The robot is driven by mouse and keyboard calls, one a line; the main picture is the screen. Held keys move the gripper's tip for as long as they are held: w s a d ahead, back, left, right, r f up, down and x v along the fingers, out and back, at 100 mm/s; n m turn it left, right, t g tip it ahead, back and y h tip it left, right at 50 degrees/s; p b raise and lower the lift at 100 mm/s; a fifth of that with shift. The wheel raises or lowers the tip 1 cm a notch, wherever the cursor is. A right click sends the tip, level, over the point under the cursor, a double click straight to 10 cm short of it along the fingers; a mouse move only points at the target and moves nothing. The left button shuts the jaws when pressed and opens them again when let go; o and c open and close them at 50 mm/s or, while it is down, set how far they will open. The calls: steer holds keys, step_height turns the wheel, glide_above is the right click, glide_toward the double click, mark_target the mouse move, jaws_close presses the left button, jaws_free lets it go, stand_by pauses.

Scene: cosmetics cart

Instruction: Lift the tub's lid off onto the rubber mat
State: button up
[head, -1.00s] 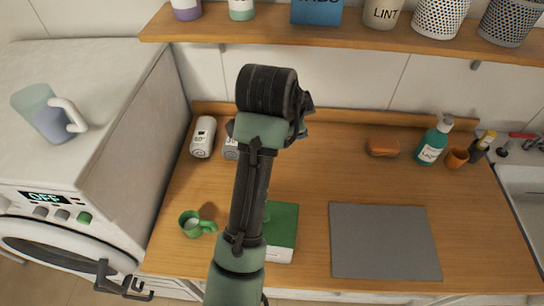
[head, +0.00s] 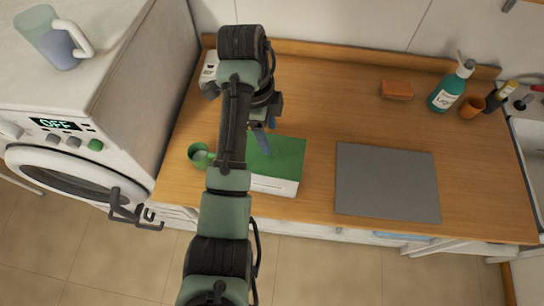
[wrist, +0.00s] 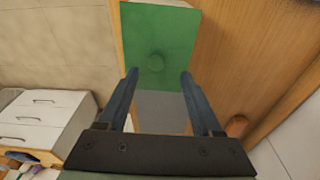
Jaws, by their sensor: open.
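The tub (head: 275,186) is a white box with a flat green lid (head: 290,158) on it, at the front of the wooden counter. My gripper (head: 264,140) is open and empty over the lid's back left part. In the wrist view my fingertips (wrist: 160,76) frame the space below the knob. My arm hides the tub's left side.
A green mug (head: 199,155) stands close left of the tub, partly behind my arm. A white canister (head: 209,68) is at the back left. An orange sponge (head: 397,90), a teal soap bottle (head: 446,92) and an orange cup (head: 471,107) are at the back right.

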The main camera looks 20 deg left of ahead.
mark_target(272, 149)
steer(key=f, duration=0.3)
steer(key=f+p, duration=0.1)
steer(key=shift+s+d+f, duration=0.15)
steer(key=shift+s+d, duration=0.1)
steer(key=shift+d, duration=0.15)
steer(key=shift+f, duration=0.55)
jaws_close()
